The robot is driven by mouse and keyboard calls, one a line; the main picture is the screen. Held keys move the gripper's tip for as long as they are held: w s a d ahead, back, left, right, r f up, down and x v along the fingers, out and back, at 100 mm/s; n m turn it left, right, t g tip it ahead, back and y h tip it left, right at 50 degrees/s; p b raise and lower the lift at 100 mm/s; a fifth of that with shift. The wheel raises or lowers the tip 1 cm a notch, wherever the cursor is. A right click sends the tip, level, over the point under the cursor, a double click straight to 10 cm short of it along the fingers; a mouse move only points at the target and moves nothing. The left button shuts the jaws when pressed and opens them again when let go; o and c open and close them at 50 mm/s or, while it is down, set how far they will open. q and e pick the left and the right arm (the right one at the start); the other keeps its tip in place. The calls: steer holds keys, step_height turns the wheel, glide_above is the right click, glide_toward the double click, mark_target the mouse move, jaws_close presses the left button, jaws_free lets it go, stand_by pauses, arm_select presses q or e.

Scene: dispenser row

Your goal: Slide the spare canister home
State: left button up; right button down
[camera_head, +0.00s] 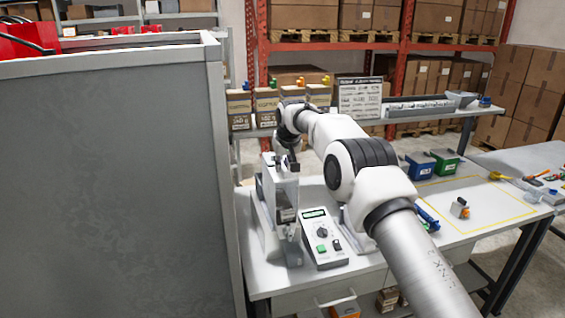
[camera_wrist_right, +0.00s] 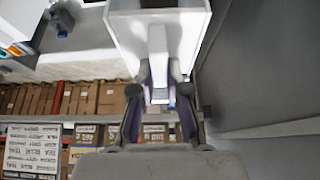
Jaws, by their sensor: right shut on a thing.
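My right gripper (camera_head: 288,160) reaches over the workbench from the right. In the right wrist view its two fingers (camera_wrist_right: 160,97) are closed on the pale grip of a white, box-shaped canister (camera_wrist_right: 190,32). In the head view the canister (camera_head: 284,187) is upright at the grey dispenser stand (camera_head: 262,212), on the bench's left end. My gripper is at its top. The arm hides part of the canister. I cannot tell how far the canister sits in the stand. My left gripper is not in view.
A tall grey panel (camera_head: 110,190) stands close on the left. A control box (camera_head: 322,240) with a green button and a dial is right of the stand. Blue (camera_head: 419,166) and green (camera_head: 444,162) boxes stand farther right. The yellow-outlined area (camera_head: 485,195) is mostly free.

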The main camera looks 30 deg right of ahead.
steer(key=c, duration=1.1)
jaws_free()
steer(key=shift+s+r, duration=0.1)
steer(key=v, duration=1.2)
